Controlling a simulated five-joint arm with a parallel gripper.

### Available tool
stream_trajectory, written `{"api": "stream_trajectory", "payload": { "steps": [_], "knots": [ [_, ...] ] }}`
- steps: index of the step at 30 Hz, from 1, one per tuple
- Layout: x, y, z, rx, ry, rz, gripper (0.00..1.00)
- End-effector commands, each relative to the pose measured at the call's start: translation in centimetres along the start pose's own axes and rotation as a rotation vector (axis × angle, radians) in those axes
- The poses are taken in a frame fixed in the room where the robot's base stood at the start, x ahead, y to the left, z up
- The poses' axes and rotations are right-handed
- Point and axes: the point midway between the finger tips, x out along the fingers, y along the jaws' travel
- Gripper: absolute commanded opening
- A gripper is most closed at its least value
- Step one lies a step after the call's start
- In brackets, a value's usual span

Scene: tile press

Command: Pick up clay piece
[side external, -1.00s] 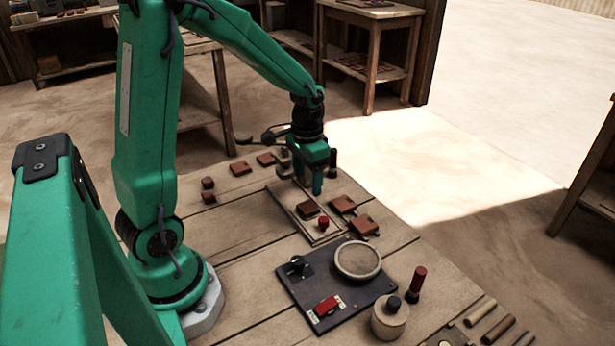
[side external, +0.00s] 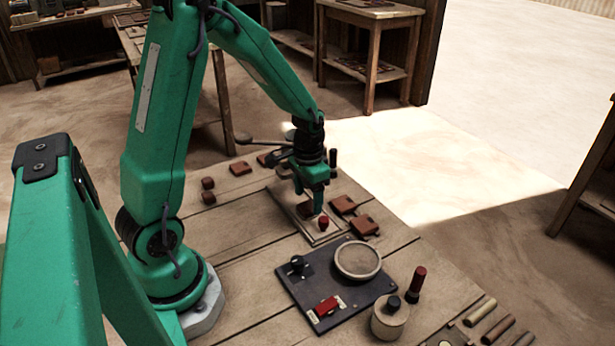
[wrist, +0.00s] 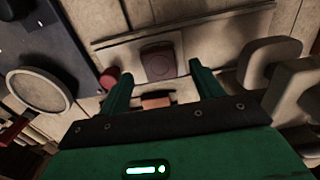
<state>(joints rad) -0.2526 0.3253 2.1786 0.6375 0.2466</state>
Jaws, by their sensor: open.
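My gripper (side external: 308,198) is open over the pale board on the bench, pointing down. In the wrist view its two fingers (wrist: 160,72) stand apart with no piece gripped. A reddish-brown clay piece (wrist: 155,102) shows in the gap between the fingers. A dark brown square with a round mark (wrist: 158,62) lies on the pale board just beyond the fingertips. In the side view a brown piece on the board (side external: 303,211) is partly hidden behind the gripper. I cannot tell whether the fingers touch anything.
A red knob (side external: 323,222) stands close to the fingers. Brown tiles (side external: 343,204) lie to the right, and small brown blocks (side external: 208,197) to the left. A dark panel (side external: 318,290) carries a round dish (side external: 358,259) and a red switch. A lidded jar (side external: 390,318) stands in front.

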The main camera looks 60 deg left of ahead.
Motion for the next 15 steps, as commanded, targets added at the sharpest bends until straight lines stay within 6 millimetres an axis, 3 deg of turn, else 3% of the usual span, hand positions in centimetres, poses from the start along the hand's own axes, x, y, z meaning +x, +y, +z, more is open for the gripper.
{"api": "stream_trajectory", "payload": {
  "steps": [6,15],
  "knots": [
    [1.9,0.0,0.0,0.0,-0.002,0.0,0.65],
    [2.2,0.0,0.0,0.0,0.0,0.0,0.65]
  ]
}}
